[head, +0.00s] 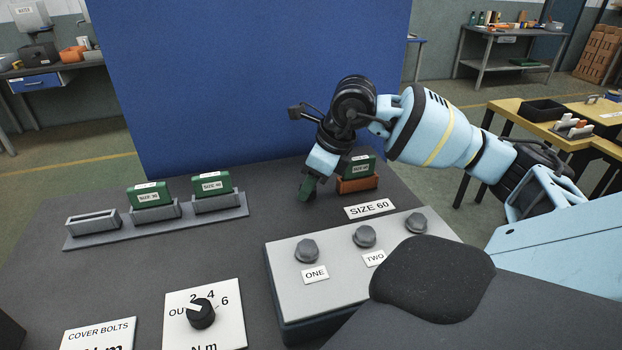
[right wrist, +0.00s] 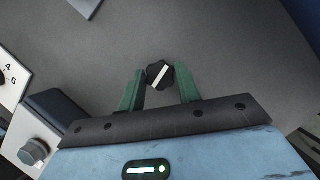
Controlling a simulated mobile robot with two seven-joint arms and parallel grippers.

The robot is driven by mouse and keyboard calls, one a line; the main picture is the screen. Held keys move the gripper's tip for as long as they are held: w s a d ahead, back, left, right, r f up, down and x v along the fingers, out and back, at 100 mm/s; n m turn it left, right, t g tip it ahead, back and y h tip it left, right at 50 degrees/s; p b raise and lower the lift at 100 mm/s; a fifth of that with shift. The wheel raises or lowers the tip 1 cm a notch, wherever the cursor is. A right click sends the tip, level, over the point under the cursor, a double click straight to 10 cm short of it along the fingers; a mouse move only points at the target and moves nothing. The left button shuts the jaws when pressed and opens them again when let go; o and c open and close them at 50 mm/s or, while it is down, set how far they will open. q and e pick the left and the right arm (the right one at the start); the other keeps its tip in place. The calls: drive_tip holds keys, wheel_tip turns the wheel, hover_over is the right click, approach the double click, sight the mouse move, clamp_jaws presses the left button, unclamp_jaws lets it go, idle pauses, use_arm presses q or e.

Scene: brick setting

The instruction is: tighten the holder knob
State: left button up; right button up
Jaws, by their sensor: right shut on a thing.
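My right gripper (head: 306,188) reaches down to the bench beside the brown holder (head: 357,185). A green block (head: 361,166) stands in that holder, with a "SIZE 60" label (head: 369,208) in front of it. In the right wrist view the green fingers of my right gripper (right wrist: 160,80) are shut on a black knob with a white stripe (right wrist: 160,74), which lies between their tips. The stripe runs diagonally. The knob is hidden in the head view by the gripper. My left gripper is in neither view.
A grey box with several hex bolts (head: 307,251), labelled ONE and TWO, stands nearer on the bench. A dial (head: 201,313) marked in N m lies left of it. A grey rack (head: 155,226) holds two green blocks (head: 212,185) at left. A blue panel (head: 245,80) rises behind.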

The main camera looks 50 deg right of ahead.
drive_tip(key=m, duration=0.2)
drive_tip(key=m+h, duration=0.1)
drive_tip(key=m, duration=0.1)
drive_tip(key=shift+a+r+h, duration=0.1)
drive_tip(key=shift+a+h, duration=0.05)
drive_tip(key=shift+h, duration=0.15)
drive_tip(key=shift+m+h+p, duration=0.3)
drive_tip(key=shift+m+h, duration=0.3)
drive_tip(key=shift+m, duration=1.1)
drive_tip(key=o, duration=1)
drive_tip(key=shift+c, duration=0.2)
drive_tip(key=v, duration=0.7)
drive_tip(key=shift+s+r, duration=0.3)
drive_tip(key=shift+a+f, duration=0.1)
drive_tip(key=shift+a, duration=0.05)
